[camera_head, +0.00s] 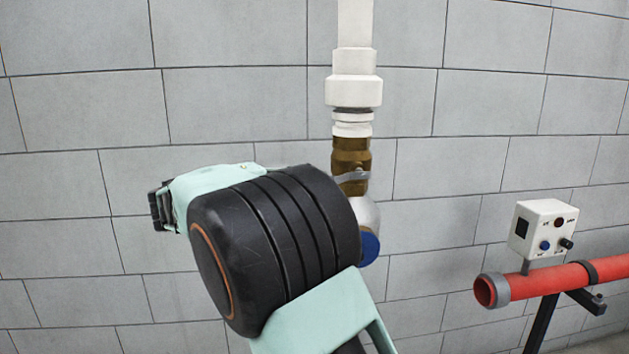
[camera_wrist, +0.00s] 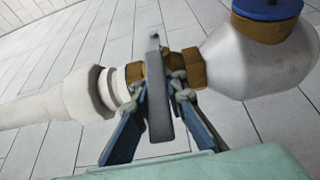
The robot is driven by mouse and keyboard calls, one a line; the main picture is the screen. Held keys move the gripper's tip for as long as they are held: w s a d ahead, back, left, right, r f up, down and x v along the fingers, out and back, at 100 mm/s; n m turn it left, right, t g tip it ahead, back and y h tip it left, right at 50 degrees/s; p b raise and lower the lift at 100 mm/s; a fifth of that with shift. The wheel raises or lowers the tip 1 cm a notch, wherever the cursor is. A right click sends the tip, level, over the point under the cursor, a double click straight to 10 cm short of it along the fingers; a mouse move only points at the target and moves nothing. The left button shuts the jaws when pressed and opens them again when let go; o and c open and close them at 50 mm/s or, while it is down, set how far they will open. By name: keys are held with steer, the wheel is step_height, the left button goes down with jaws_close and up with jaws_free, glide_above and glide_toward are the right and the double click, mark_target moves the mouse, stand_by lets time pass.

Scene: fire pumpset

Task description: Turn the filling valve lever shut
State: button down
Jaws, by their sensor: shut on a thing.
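The filling valve is a brass body (camera_head: 352,158) on a vertical white pipe in the head view. Its grey lever (camera_head: 351,176) shows as a short piece there, partly behind my arm. In the wrist view the lever (camera_wrist: 158,92) is a long grey bar crossing in front of the brass valve (camera_wrist: 190,68). My gripper (camera_wrist: 158,92) has one blue finger on each side of the lever and is shut on it. The lever's bar lies crosswise to the pipe in the wrist view. In the head view my gripper is hidden behind my arm.
The white pipe (camera_head: 354,60) runs up the grey block wall (camera_head: 230,105). Below the valve is a pale rounded fitting (camera_head: 366,213) with a blue cap (camera_head: 369,247). A white control box (camera_head: 541,228) and a red pipe (camera_head: 550,282) stand at the right.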

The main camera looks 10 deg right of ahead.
steer(key=shift+f, duration=0.2)
steer(key=c, duration=1.9)
jaws_free()
steer(key=shift+r, duration=0.1)
steer(key=v, duration=1.2)
